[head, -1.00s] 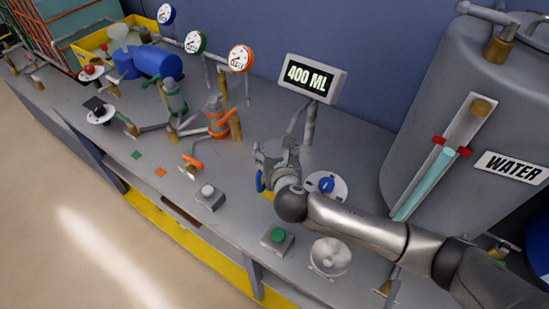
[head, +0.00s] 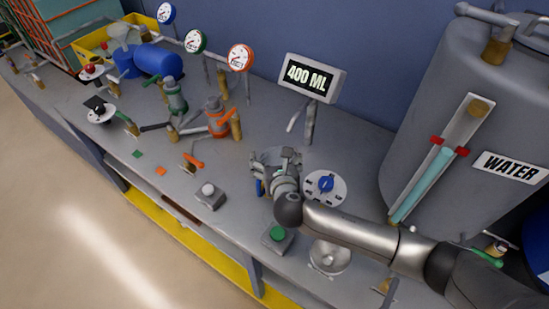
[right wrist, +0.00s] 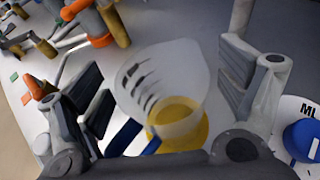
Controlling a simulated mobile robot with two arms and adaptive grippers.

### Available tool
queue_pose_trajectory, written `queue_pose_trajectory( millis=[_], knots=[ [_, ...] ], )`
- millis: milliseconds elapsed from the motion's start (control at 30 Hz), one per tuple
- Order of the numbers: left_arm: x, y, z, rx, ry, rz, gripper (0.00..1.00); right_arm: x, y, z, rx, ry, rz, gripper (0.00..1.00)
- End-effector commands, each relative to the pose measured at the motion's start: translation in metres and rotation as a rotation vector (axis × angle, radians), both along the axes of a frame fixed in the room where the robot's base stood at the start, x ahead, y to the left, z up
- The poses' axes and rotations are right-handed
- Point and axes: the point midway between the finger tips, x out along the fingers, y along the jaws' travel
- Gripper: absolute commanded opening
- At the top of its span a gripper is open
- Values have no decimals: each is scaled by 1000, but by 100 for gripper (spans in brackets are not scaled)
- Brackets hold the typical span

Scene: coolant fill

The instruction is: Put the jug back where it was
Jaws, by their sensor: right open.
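The jug (right wrist: 165,85) is a clear cup with dark graduation marks and a blue handle, seen in the right wrist view. Yellow shows at its bottom; I cannot tell whether it is liquid or a base. My right gripper (head: 275,158) is open, with its fingers (right wrist: 168,85) on either side of the jug and gaps visible between. In the head view the gripper hides most of the jug; only the blue handle (head: 260,187) shows clearly. My left gripper is not in view.
A display reading 400 ML (head: 309,78) stands behind. The blue-knobbed dial (head: 325,184), green button (head: 277,234), grey button box (head: 209,195) and round clear-topped fixture (head: 330,257) are close by. Orange valve (head: 217,122) is left; the water tank (head: 445,110) is right.

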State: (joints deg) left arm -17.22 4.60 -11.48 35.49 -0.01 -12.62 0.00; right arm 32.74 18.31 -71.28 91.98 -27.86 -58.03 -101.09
Motion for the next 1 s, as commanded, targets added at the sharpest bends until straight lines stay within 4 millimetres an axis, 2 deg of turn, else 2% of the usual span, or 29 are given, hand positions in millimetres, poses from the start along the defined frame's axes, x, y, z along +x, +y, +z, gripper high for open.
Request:
queue_pose_trajectory(
  millis=[233, 367, 1000],
  knots=[
    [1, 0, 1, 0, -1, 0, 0, 0, 0, 3, 0, -1, 0, 90],
    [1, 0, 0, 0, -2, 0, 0, -8, -1, 5, 1, 0, 2, 90],
    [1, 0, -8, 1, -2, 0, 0, -97, -16, 43, 1, 0, 2, 90]
  ],
)
